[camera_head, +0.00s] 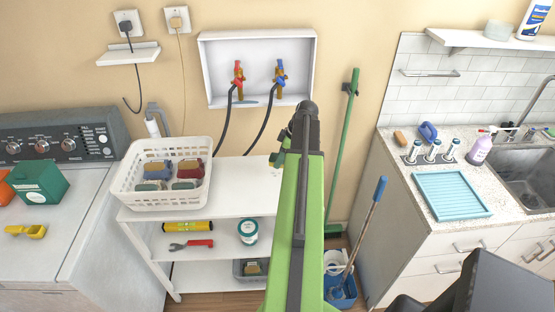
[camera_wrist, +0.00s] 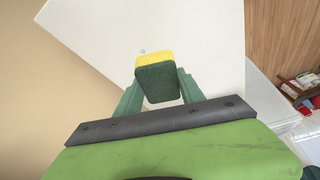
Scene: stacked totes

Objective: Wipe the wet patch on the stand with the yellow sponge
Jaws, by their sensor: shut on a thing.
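The yellow sponge (camera_wrist: 156,58) has a dark green scouring side and sits between the green fingers of my gripper (camera_wrist: 157,84), which is shut on it. In the wrist view it is over the white top of the stand (camera_wrist: 205,35); I cannot tell whether it touches. The stand (camera_head: 235,182) is the white shelf unit in the middle of the head view. My arm hides the right part of its top and most of my gripper there.
A white basket (camera_head: 160,202) with several sponges or brushes stands on the stand's left end. Taps with hoses (camera_head: 238,80) are on the wall behind. A green pole (camera_head: 343,150) and a mop (camera_head: 365,230) stand to the right. The top's middle is clear.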

